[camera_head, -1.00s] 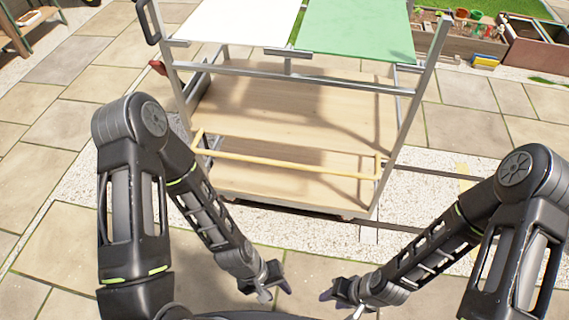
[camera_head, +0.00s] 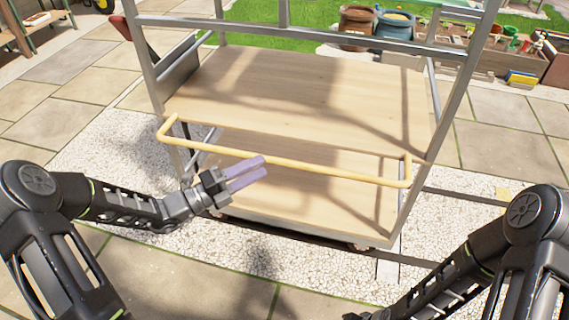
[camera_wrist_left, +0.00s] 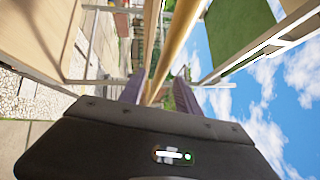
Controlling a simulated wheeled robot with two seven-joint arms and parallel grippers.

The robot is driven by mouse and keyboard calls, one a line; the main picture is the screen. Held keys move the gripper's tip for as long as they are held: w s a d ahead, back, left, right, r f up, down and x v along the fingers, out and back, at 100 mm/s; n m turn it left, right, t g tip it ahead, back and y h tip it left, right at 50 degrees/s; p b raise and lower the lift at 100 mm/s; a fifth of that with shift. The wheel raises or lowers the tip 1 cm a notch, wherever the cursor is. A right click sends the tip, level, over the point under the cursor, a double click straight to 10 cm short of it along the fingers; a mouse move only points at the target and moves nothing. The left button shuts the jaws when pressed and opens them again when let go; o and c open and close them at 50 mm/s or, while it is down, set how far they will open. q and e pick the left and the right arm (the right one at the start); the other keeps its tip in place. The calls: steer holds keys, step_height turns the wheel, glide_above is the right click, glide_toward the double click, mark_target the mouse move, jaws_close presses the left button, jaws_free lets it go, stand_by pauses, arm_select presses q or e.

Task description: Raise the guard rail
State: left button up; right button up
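The guard rail (camera_head: 290,160) is a yellow bar with bent ends, running across the front of the cart at the level of the wooden shelf's front edge. My left gripper (camera_head: 246,173) has purple fingers that lie just below and in front of the rail, left of its middle. In the left wrist view the fingers (camera_wrist_left: 160,92) are apart, and the yellow rail (camera_wrist_left: 176,40) runs lengthwise ahead of the gap between them. Whether they touch it I cannot tell. My right forearm reaches the bottom edge; its gripper is cut off.
The cart has a grey metal frame (camera_head: 270,32), an upper wooden shelf (camera_head: 300,90) and a lower wooden shelf (camera_head: 300,195). It stands on pale gravel (camera_head: 120,150) beside paving. Pots (camera_head: 357,22) and planter boxes stand behind. A green panel (camera_wrist_left: 240,30) shows overhead in the left wrist view.

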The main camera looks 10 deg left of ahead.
arm_select(q)
steer(key=shift+r, duration=0.1)
steer(key=shift+d, duration=0.15)
steer(key=f+b+x, duration=0.1)
steer(key=b+x, duration=0.1)
steer(key=x, duration=0.5)
steer(key=shift+w+d+r+b, duration=0.25)
steer(key=shift+r+b, duration=0.1)
steer(key=shift+r, duration=0.1)
jaws_close()
stand_by(1.1)
